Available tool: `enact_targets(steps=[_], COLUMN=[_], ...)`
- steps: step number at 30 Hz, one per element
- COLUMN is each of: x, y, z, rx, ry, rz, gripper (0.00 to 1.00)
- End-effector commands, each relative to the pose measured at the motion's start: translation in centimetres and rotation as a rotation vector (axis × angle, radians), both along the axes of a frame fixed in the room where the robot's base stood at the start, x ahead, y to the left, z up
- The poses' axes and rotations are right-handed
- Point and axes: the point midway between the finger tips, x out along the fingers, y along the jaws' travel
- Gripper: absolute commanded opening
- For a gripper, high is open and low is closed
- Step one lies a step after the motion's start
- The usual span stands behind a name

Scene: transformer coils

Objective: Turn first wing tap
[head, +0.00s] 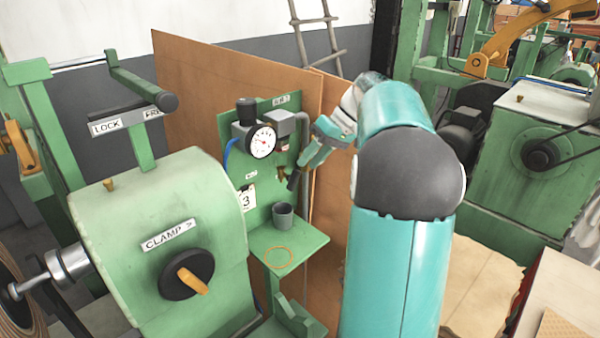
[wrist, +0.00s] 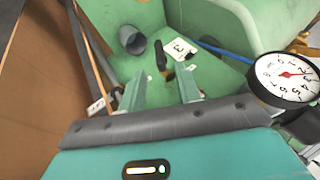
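A small tap with a brass body and a dark handle (head: 293,181) is on the green gauge panel (head: 262,180), below the gauge. In the wrist view the dark handle (wrist: 160,56) shows ahead of the fingertips, roughly in line with the gap between them. My gripper (head: 308,158) is in front of the panel, close to the tap. In the wrist view my gripper (wrist: 161,88) has its two fingers well apart with nothing held between them. I cannot tell the exact distance from fingers to handle, and they do not appear to touch it.
A round pressure gauge (head: 262,142) sits above the tap, close to my gripper's side. A grey cup (head: 283,215) stands on the small green shelf (head: 308,241). A brown board (head: 200,80) is behind. A green machine with a clamp knob (head: 187,274) stands at left.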

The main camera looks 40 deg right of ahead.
Motion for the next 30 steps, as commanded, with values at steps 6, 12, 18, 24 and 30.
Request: enact_targets(steps=[6,12,18,24,30], x=[-1.4,-2.0,-2.1,-2.2,-2.9], y=[-2.4,-3.3,-3.4,-3.4,-3.7], z=[3.6,5.1,5.2,5.2,4.9], rx=[-0.002,0.0,0.001,0.003,0.024], ry=[-0.002,0.001,0.0,-0.004,-0.046], rz=[-0.002,-0.001,0.0,-0.002,-0.017], gripper=[0.34,0.34,0.34,0.34,0.34])
